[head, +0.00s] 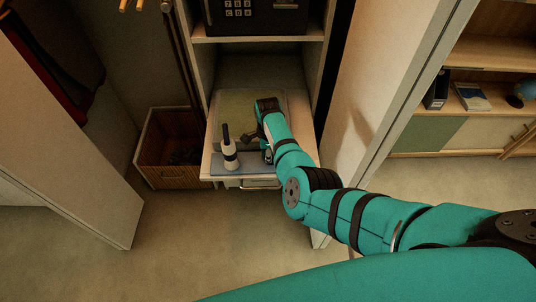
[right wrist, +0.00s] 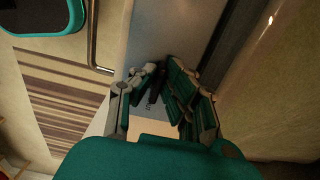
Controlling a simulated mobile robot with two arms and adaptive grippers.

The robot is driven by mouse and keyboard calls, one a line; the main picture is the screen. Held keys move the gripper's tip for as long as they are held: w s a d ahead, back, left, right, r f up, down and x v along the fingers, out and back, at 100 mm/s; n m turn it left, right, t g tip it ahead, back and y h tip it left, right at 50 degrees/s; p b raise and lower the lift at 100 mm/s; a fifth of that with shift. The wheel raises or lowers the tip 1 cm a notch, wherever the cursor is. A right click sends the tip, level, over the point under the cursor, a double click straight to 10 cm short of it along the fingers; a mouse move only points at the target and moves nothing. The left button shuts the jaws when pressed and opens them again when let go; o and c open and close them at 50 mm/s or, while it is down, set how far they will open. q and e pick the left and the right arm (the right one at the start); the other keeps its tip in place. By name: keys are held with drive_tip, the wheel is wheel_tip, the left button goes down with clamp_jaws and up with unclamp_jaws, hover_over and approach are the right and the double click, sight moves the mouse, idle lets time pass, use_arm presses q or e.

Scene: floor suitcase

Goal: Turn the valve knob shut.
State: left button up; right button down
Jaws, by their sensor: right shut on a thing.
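My right gripper (head: 261,146) reaches down over the pull-out shelf, at the right part of a blue-grey board (head: 230,170). In the right wrist view its fingers (right wrist: 163,84) are closed around a small dark piece, which I take to be the valve knob (right wrist: 155,87). Most of the knob is hidden by the fingers, and its turn angle cannot be read. A white upright piece with a black top (head: 229,153) stands on the board, left of the gripper and apart from it. My left gripper is out of view.
The pull-out shelf (head: 213,130) sits in a narrow cabinet, under a black keypad box (head: 255,15). A wooden crate (head: 165,177) stands on the floor to the left. An open door panel (head: 75,150) is farther left. Bookshelves (head: 490,95) are at the right.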

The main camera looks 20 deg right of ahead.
drive_tip(key=shift+s+f, duration=0.1)
drive_tip(key=c, duration=1.4)
unclamp_jaws()
drive_tip(key=shift+d, duration=0.1)
